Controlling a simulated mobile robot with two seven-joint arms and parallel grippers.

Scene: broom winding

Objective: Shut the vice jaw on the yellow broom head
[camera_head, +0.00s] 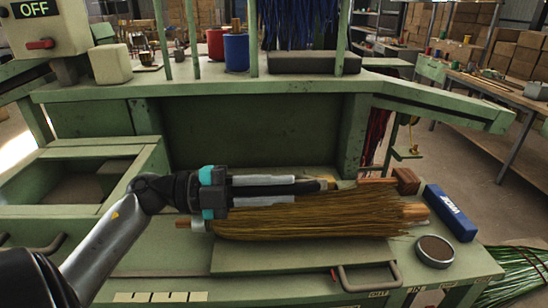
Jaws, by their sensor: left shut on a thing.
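The broom head (320,222), a yellow-brown bundle of straw, lies sideways on the green bench. A wooden stick end shows at its right end and another at its left. My left gripper (296,189) reaches in from the left, just behind and over the bundle's upper edge. Its two grey fingers are shut on a dark bar (312,185) that sticks out to the right between them. A wooden piece with a brown block (405,181) lies to the right in line with the bar; I cannot tell whether they are joined. I cannot make out the vice jaw clearly. My right gripper is not in view.
A blue box (450,212) and a round dark-topped tin (435,251) stand right of the straw. A metal handle (370,277) sticks out in front. An open green tray (80,180) is at left. A shelf (200,87) with red and blue spools spans the back.

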